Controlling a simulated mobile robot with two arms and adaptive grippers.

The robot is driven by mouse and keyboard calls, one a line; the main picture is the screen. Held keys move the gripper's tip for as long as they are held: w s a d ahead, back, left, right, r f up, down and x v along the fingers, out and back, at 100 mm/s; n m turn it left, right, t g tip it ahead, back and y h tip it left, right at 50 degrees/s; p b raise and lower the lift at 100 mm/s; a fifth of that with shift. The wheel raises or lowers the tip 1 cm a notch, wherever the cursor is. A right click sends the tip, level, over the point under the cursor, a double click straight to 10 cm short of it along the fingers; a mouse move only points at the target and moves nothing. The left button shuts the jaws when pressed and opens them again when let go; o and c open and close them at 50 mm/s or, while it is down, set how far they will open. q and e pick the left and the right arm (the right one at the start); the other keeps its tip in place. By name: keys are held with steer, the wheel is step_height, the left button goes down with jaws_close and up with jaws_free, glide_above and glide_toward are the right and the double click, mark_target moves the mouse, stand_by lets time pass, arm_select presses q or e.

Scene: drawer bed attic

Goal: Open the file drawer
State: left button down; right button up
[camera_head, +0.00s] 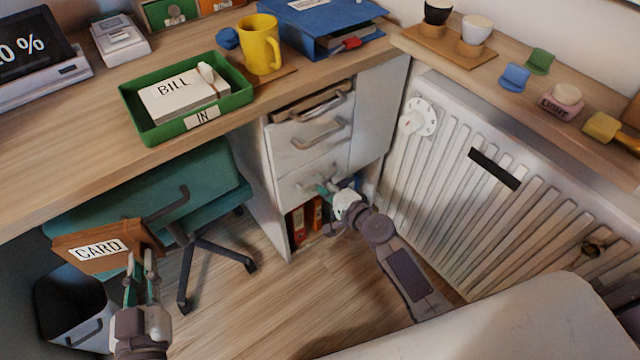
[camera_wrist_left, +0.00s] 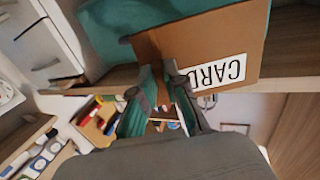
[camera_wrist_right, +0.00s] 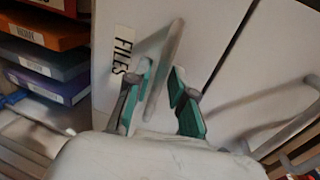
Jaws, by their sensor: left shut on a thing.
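The file drawer (camera_wrist_right: 135,45) has a white front with a FILES label and a bar handle (camera_wrist_right: 165,65). In the head view it is the lower drawer (camera_head: 311,178) under the desk, and its front looks flush with the cabinet. My right gripper (camera_wrist_right: 158,100) is at that handle; it also shows in the head view (camera_head: 328,190). Its fingers are apart, with the handle between them and a visible gap. My left gripper (camera_head: 142,265) is shut on a brown box marked CARD (camera_head: 75,248), also in the left wrist view (camera_wrist_left: 215,45).
Above are another drawer (camera_head: 300,142) and a top compartment with a handle (camera_head: 312,104). Below, an open shelf holds binders (camera_head: 299,225). A teal chair (camera_head: 165,195) stands left, a radiator (camera_head: 445,165) right. A green tray (camera_head: 185,128) is on the desk. Floor before the cabinet is clear.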

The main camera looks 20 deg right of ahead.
steer(key=shift+w+a+f, duration=0.1)
steer(key=shift+w+a, duration=0.1)
steer(key=shift+w, duration=0.4)
jaws_close()
